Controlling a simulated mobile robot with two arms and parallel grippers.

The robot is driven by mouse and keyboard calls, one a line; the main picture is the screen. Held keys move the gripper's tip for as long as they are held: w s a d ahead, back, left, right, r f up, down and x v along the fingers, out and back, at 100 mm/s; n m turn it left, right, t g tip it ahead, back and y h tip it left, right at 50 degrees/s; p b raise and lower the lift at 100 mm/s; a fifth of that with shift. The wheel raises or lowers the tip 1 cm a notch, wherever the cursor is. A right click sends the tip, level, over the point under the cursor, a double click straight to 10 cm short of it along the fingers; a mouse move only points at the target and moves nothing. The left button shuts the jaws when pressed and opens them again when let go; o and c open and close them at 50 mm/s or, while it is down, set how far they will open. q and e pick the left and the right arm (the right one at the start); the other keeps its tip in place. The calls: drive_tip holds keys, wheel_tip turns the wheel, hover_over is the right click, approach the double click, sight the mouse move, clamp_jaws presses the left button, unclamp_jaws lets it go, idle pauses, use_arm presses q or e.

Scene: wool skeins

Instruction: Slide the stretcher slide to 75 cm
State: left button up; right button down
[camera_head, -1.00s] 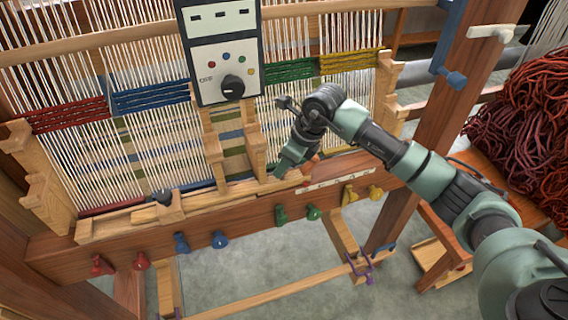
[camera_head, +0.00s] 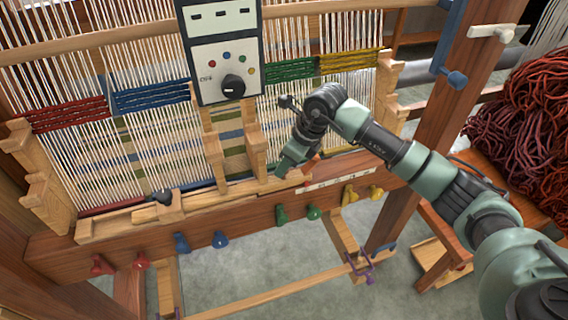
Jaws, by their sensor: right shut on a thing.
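A wooden stretcher slide (camera_head: 228,193) lies along the loom's front beam, below the hanging warp threads. My left gripper is not in view.
A control box (camera_head: 220,60) with a dial hangs above the slide. Two wooden uprights (camera_head: 256,150) stand just behind it. Coloured pegs (camera_head: 220,239) line the beam's lower front. Red wool skeins (camera_head: 525,135) lie at the right.

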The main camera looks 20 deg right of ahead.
drive_tip(key=d+b, duration=0.1)
drive_tip(key=d, duration=0.4)
drive_tip(key=d+b, duration=0.2)
drive_tip(key=d, duration=0.3)
drive_tip(key=d+b, duration=0.1)
drive_tip(key=d, duration=0.4)
drive_tip(key=shift+w, duration=0.25)
drive_tip(key=shift+a+r, duration=0.1)
drive_tip(key=c, duration=1.1)
unclamp_jaws()
drive_tip(key=b+v, duration=0.1)
drive_tip(key=v, duration=0.6)
drive_tip(key=shift+r+b, duration=0.3)
drive_tip(key=shift+r, duration=0.05)
drive_tip(key=shift+s, duration=0.15)
